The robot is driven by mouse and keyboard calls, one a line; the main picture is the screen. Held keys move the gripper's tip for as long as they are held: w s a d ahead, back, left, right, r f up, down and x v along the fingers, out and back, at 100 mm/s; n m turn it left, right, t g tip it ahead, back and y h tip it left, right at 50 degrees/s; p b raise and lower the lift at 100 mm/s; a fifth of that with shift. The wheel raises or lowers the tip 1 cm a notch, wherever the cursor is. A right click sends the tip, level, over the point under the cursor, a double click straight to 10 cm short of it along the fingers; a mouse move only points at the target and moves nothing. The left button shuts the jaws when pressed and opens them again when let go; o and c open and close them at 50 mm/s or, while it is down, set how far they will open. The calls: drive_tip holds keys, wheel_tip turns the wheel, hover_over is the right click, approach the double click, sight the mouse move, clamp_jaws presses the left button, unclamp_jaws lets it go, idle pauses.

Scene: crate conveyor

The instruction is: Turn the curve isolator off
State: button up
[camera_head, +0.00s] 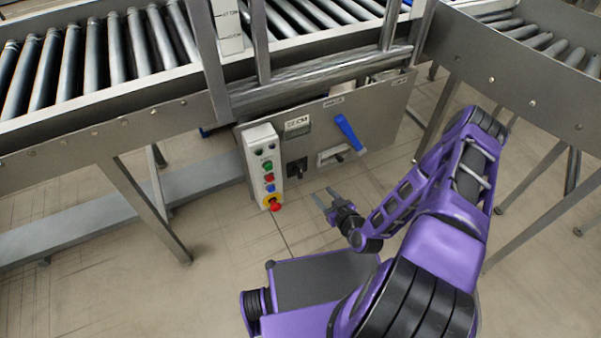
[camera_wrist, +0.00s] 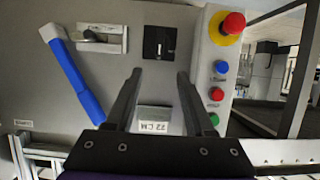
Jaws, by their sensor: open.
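A black square rotary switch (camera_head: 296,167) sits on the grey panel (camera_head: 385,125) under the conveyor; it looks like the isolator, but I cannot read its label. In the wrist view the switch (camera_wrist: 159,42) shows a pale mark on its knob, roughly in line with the picture's vertical. My gripper (camera_head: 325,195) is in front of the panel, to the lower right of the switch in the head view. In the wrist view its two fingers (camera_wrist: 159,73) are apart and empty, with the switch beyond their tips. I see no contact.
A control box (camera_head: 262,160) with several coloured buttons and a red mushroom knob (camera_head: 275,205) stands left of the switch. A blue lever (camera_head: 348,132) and a slotted plate with a dark knob (camera_head: 333,156) are to its right. A display (camera_wrist: 155,120) reads 22 CM. Conveyor legs flank the panel.

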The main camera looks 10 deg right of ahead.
sight(301, 172)
drive_tip(key=b+x, duration=0.2)
drive_tip(key=x, duration=1.4)
drive_tip(key=shift+f, duration=0.15)
clamp_jaws()
